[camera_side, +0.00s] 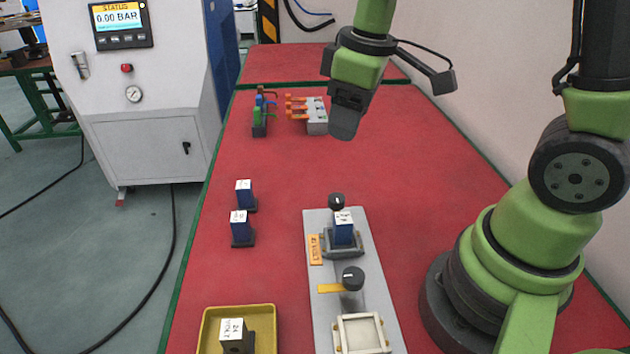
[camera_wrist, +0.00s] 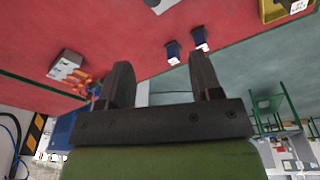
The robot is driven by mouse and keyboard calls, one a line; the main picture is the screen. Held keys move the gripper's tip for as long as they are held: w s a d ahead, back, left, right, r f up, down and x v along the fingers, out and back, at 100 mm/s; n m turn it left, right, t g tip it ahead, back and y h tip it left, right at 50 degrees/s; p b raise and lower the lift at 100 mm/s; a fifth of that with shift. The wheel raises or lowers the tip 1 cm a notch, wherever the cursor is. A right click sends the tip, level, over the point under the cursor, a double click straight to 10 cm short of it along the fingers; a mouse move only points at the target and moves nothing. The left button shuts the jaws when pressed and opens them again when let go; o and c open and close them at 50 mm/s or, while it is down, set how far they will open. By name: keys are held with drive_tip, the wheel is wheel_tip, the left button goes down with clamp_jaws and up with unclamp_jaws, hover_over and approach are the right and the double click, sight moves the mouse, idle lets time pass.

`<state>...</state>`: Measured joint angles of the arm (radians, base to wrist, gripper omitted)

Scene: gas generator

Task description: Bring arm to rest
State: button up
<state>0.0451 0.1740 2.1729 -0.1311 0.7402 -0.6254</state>
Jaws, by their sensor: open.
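My green arm ends in a dark gripper (camera_side: 346,115), held in the air above the red table (camera_side: 290,185), in front of the grey block with orange levers. In the wrist view the gripper's two dark fingers (camera_wrist: 163,85) stand well apart with nothing between them. No object is in the gripper.
A grey panel (camera_side: 323,290) holds a blue block (camera_side: 343,230) and dark knobs. Two blue blocks (camera_side: 244,193) (camera_side: 240,226) stand to its left. A yellow tray (camera_side: 263,312) holds a dark block (camera_side: 234,337). Orange levers (camera_side: 300,105) stand farther back. The table's middle is clear.

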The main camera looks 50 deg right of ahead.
drive_tip(key=s+a+r+m+t+y, duration=0.1)
drive_tip(key=s+a+r+m+t, duration=0.2)
drive_tip(key=s+r+m+t, duration=0.2)
drive_tip(key=shift+s+a+r+m+y, duration=0.15)
drive_tip(key=shift+s+r+m+y, duration=0.15)
drive_tip(key=shift+s+r+m, duration=1.9)
drive_tip(key=shift+s+r+n, duration=0.3)
drive_tip(key=shift+s+n, duration=0.4)
drive_tip(key=shift+s, duration=0.25)
